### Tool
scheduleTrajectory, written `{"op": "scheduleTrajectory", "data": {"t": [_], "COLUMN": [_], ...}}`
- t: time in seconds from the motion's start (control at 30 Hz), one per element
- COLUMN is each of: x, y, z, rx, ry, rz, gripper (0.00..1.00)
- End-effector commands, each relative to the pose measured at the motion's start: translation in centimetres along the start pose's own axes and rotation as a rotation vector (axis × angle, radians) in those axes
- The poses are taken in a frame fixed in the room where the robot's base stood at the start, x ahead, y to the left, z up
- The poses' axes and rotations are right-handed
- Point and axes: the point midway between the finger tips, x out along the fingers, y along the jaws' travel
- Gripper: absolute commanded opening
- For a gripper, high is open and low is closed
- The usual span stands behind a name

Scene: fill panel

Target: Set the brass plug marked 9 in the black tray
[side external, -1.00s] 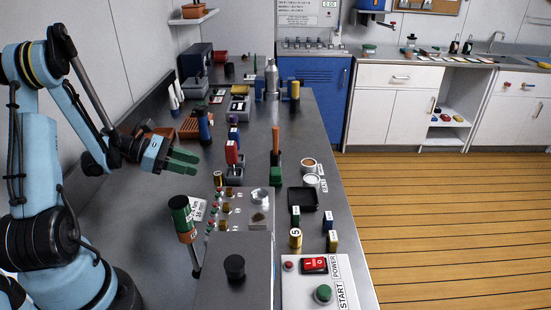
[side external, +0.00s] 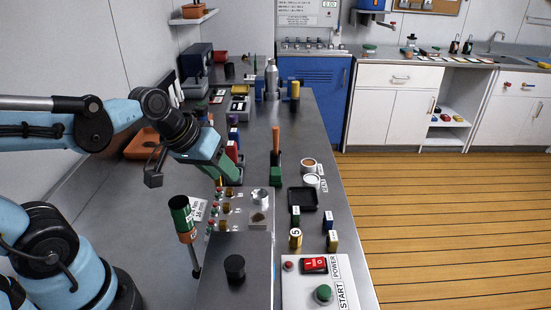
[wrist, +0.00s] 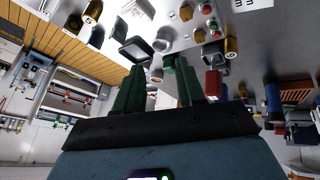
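My gripper (side external: 221,174) is tilted downward beside the far left end of the panel, with green fingers. In the wrist view its fingers (wrist: 158,68) stand apart with nothing held between them. A brass plug (side external: 219,181) shows partly just by the fingertips; it may also be the brass cylinder (wrist: 231,48) right of the fingers in the wrist view. I cannot read a 9 on any plug. Another brass plug (side external: 295,238) is marked 5. The black tray (side external: 303,199) sits right of the panel and looks empty; it also shows in the wrist view (wrist: 135,49).
The panel (side external: 240,209) holds several brass pieces and a clear cup. A green block with an orange handle (side external: 276,160) stands behind the tray.

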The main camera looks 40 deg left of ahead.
Motion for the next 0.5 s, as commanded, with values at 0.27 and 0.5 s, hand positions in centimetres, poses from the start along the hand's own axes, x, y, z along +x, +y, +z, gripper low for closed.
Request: {"op": "scheduleTrajectory", "data": {"t": [0.27, 0.5], "x": [-1.32, -1.38], "y": [1.24, 1.28], "z": [1.31, 1.3], "rx": [0.372, 0.393], "ry": [0.087, 0.093], "rz": [-0.041, -0.044], "gripper": [0.41, 0.41]}}
